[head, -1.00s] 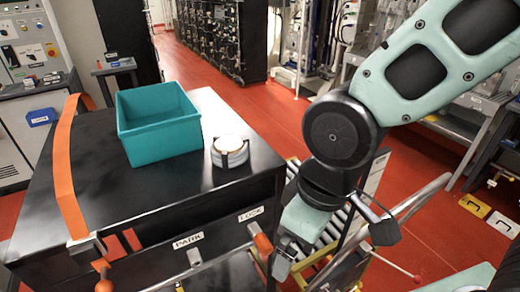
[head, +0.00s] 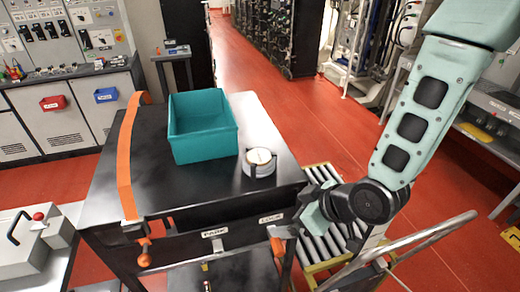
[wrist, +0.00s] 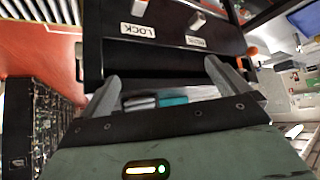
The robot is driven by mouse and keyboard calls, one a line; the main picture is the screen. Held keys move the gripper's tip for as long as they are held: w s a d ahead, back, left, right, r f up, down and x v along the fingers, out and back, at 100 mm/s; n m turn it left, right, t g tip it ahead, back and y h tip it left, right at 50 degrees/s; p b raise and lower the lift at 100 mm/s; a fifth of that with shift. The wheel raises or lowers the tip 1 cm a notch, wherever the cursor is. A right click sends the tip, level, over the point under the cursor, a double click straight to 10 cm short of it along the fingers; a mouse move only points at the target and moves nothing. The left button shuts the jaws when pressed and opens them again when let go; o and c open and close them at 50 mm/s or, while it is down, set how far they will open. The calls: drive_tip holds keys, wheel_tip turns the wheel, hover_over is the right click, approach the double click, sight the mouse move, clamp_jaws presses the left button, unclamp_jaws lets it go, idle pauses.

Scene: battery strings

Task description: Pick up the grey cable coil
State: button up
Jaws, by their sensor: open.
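A pale grey-white round stack with dark upright clips (head: 259,163), which looks like the cable coil, sits on the black cart top (head: 200,190), just right of a teal bin (head: 203,127). My gripper (wrist: 165,82) is open and empty. In the head view it is at the cart's front right corner, right of and nearer than the coil, and its fingertips are hard to make out there. In the wrist view its two fingers frame the cart's dark front edge. Small pale and teal patches show between them, likely the coil (wrist: 140,103) and the bin (wrist: 173,101).
An orange strap (head: 126,160) crosses the cart's left side. The cart front has labels and orange-tipped handles (head: 145,255). A roller stand (head: 322,240) with a metal rail is at the right. A grey bench with a red knob (head: 38,216) is lower left. Red floor lies behind.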

wheel_tip(320, 180, up, 6)
drive_tip(key=w+d+m+t+y+p, duration=0.2)
drive_tip(key=d+m+t+y+p, duration=0.1)
drive_tip(key=t+p, duration=0.4)
drive_tip(key=b, duration=1.1)
approach(259, 161)
drive_tip(key=w+f, duration=0.2)
drive_tip(key=shift+w+d+r+b, duration=0.1)
drive_tip(key=shift+r+b, duration=0.05)
drive_tip(key=shift+b, duration=1)
drive_tip(key=shift+b, duration=0.4)
drive_tip(key=shift+w, duration=0.15)
drive_tip(key=p+x, duration=0.2)
drive_tip(key=x, duration=0.1)
drive_tip(key=shift+w+a+r, duration=0.2)
drive_tip(key=shift+a+r, duration=0.1)
drive_tip(key=shift+a, duration=0.05)
drive_tip(key=shift+f+p+x, duration=0.25)
drive_tip(key=shift+p+x, duration=0.7)
drive_tip(key=shift+x, duration=0.65)
drive_tip(key=shift+f+p+x, duration=0.25)
drive_tip(key=shift+p+x, duration=0.65)
drive_tip(key=shift+x, duration=0.7)
drive_tip(key=c, duration=1.1)
